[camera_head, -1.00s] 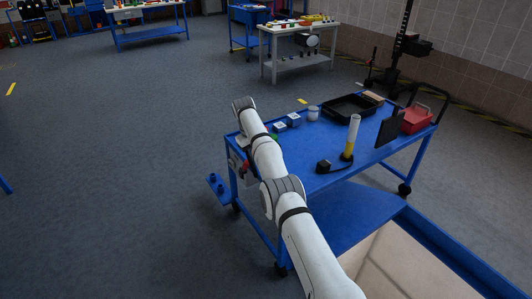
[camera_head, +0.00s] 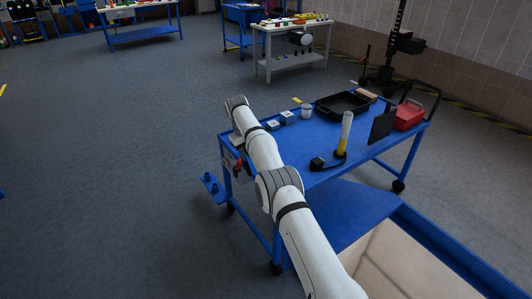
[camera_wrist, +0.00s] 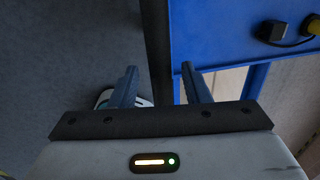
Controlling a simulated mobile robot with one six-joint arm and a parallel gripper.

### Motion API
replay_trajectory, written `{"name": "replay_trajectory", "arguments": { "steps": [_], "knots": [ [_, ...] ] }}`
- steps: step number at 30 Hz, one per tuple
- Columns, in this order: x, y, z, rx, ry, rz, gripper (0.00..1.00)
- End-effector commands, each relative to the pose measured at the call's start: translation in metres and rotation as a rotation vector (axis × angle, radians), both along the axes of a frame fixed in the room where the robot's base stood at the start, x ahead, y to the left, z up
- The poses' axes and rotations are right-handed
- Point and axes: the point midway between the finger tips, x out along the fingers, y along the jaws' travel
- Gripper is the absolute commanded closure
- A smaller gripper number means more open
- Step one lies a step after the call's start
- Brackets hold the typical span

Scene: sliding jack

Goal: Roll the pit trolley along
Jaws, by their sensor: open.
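The pit trolley is a blue wheeled cart (camera_head: 330,175) right of centre in the head view, with dark castors and a black push handle (camera_head: 432,90) at its far right end. My white arm reaches along its left side in the head view, and my gripper is hidden there behind the arm. In the wrist view, my gripper (camera_wrist: 160,85) has its two fingers apart. A dark bar (camera_wrist: 156,45) beside the blue trolley top (camera_wrist: 215,35) runs between the fingers. I cannot tell whether either finger touches it.
On the trolley top are a black tray (camera_head: 342,105), a red box (camera_head: 409,116), a clear-and-yellow cylinder (camera_head: 345,133) and small pots. A grey workbench (camera_head: 290,26) and a dark stand (camera_head: 392,50) are behind. Grey floor (camera_head: 100,180) to the left is mostly clear.

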Motion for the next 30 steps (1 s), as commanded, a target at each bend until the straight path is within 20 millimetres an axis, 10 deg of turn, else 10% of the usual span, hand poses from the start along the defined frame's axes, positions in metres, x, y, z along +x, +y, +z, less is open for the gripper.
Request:
{"name": "replay_trajectory", "arguments": {
  "steps": [18, 30],
  "knots": [
    [-0.007, 0.010, 0.070, 0.000, 0.001, -0.001, 0.57],
    [-0.008, 0.011, 0.076, 0.000, 0.001, -0.001, 0.57]
  ]
}}
